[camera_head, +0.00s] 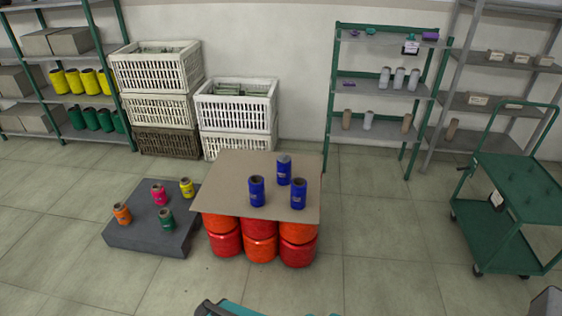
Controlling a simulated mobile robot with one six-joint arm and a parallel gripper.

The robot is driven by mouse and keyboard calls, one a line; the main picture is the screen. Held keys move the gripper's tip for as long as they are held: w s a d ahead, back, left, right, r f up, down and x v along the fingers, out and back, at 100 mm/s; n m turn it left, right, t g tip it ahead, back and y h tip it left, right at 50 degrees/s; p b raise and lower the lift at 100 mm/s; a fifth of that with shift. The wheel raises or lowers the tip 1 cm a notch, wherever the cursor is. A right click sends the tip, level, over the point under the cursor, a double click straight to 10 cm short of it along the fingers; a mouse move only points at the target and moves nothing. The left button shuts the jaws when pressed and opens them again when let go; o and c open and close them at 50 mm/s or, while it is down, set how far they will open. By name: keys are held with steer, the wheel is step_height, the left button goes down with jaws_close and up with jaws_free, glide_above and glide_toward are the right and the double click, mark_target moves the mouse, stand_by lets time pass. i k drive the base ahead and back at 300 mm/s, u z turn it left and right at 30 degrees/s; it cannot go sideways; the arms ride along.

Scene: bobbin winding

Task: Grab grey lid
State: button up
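Three blue bobbins stand upright on a brown board in the middle of the view. The rear blue bobbin (284,173) has a flat grey top that looks like the grey lid (284,158). The front left blue bobbin (257,193) and the front right blue bobbin (299,195) show brown tube ends instead. My gripper is not clearly in view, and nothing touches the bobbins or the lid.
The board (233,170) rests on red and orange drums (260,248). A low dark grey platform (140,236) at left holds several coloured bobbins. White crates (236,112), a shelf rack (329,100) and a green cart (515,190) stand around. Floor right of the drums is clear.

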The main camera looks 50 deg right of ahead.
mark_target(284, 158)
steer(key=z, duration=0.1)
steer(key=i, duration=0.95)
steer(key=u, duration=0.05)
